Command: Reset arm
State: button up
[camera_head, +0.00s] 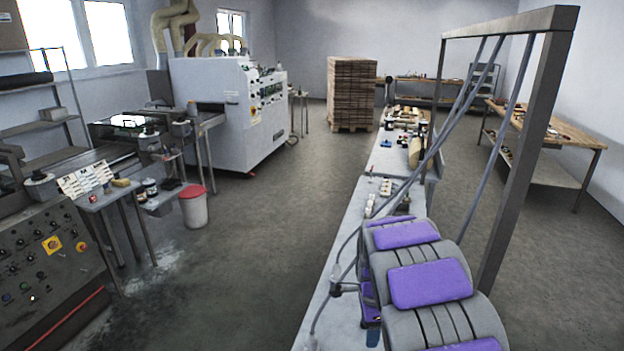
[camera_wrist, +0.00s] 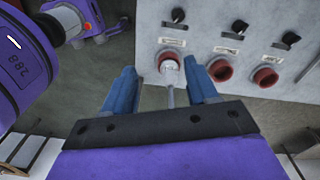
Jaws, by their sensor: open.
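My gripper (camera_wrist: 160,69) shows in the wrist view, with two blue fingers spread apart. It is open. A grey panel (camera_wrist: 205,25) with dark knobs and red-ringed sockets is beyond the fingertips. A pale plug (camera_wrist: 169,64) with a thin stem is at the left socket, between the fingers in the picture. I see a gap on each side of the plug, but cannot tell its depth relative to the fingertips. I cannot make out my gripper in the head view.
A long grey bench (camera_head: 345,232) runs away from me, beside a dark metal frame (camera_head: 515,150) with hanging cables. A white machine (camera_head: 235,120) and a control cabinet (camera_head: 45,275) stand at left. A white bin (camera_head: 194,210) is near them. The floor between is clear.

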jog(key=s+r+n, duration=0.5)
jog(key=s+r, duration=0.2)
jog(key=s, duration=0.3)
jog(key=s+a+r+n+g+b, duration=0.1)
jog(key=s+n, duration=1.1)
jog(key=s, duration=1.6)
jog(key=shift+r+n+g+b, duration=0.3)
jog(key=shift+r+n+b, duration=0.1)
jog(key=shift+r+b, duration=0.35)
